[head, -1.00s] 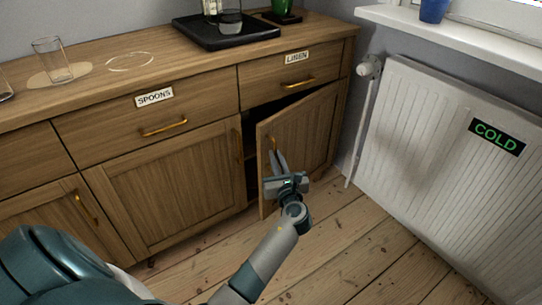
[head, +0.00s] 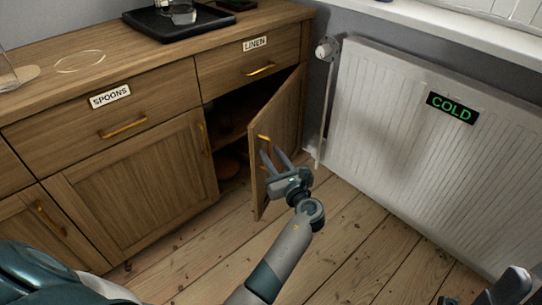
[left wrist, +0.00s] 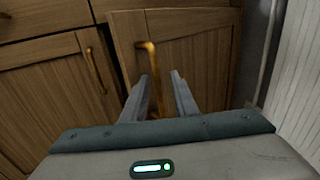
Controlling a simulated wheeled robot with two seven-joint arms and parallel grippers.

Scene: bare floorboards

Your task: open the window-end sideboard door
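The window-end sideboard door (head: 277,143) is the right-hand one, below the drawer labelled LINEN. It stands partly open, swung out from the sideboard (head: 140,175), with a dark interior showing behind it. Its brass handle (head: 263,140) also shows in the left wrist view (left wrist: 151,62). My left gripper (head: 273,158) is at the door's front face. Its two fingers (left wrist: 160,88) are apart, with the lower part of the handle between them and a gap visible beside it. Part of my right gripper (head: 503,289) shows at the bottom right corner, away from the door.
A white radiator (head: 400,130) with a COLD sign stands right of the sideboard, with its pipe (head: 326,110) near the door. Floorboards (head: 350,235) in front are clear. A black tray (head: 178,22) with a glass stands on top.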

